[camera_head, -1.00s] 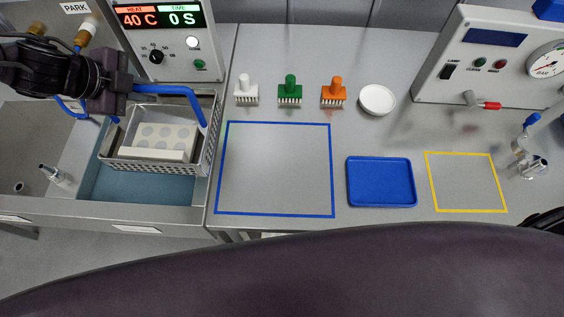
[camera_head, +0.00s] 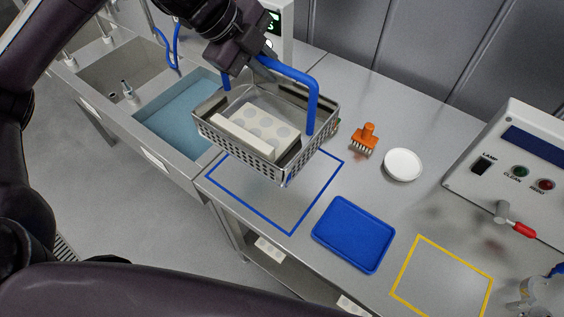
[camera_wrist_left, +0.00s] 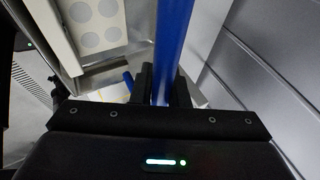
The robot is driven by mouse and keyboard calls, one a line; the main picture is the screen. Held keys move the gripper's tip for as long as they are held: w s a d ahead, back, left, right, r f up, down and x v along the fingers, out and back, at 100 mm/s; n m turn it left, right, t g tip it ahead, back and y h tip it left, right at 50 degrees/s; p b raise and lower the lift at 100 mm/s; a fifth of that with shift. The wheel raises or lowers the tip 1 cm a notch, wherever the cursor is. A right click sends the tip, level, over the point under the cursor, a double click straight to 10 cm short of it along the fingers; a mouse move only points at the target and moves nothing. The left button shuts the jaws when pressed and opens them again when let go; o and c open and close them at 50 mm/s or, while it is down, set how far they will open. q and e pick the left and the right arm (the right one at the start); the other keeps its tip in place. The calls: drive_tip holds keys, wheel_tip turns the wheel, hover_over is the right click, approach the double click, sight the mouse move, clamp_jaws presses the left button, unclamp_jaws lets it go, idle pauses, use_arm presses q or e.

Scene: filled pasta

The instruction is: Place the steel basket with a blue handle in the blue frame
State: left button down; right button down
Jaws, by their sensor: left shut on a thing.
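The steel basket (camera_head: 289,161) with a blue handle (camera_head: 318,102) hangs from my left gripper (camera_head: 252,58) in the head view. My left gripper is shut on the blue handle, which also runs up between the fingers in the left wrist view (camera_wrist_left: 172,50). A pale block with grey discs (camera_head: 262,124) lies in the basket. The basket is held in the air over the upper part of the blue frame (camera_head: 264,222), a taped outline on the steel table, and hides its far corner. My right gripper is not in view.
A blue tray (camera_head: 353,234) lies right of the blue frame, and a yellow frame (camera_head: 441,277) is beyond it. An orange brush (camera_head: 365,138) and a white dish (camera_head: 403,165) stand behind. The water-filled sink (camera_head: 178,122) is at left.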

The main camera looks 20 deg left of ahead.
sight(271, 121)
use_arm(q)
wheel_tip(271, 121, down, 14)
drive_tip(key=b, duration=0.2)
drive_tip(key=shift+a+f+b, duration=0.1)
drive_tip(key=shift+a+b, duration=0.05)
drive_tip(key=shift+b, duration=0.15)
drive_tip(key=shift+w+f+p, duration=0.1)
drive_tip(key=shift+f+p, duration=0.2)
drive_tip(key=shift+f, duration=2.25)
drive_tip(key=c, duration=1.7)
unclamp_jaws()
drive_tip(key=shift+f, duration=0.1)
drive_tip(key=o, duration=0.3)
drive_tip(key=b+v, duration=0.2)
drive_tip(key=v, duration=0.9)
drive_tip(key=shift+a, duration=0.15)
drive_tip(key=shift+a+r, duration=0.2)
drive_tip(key=shift+r, duration=0.25)
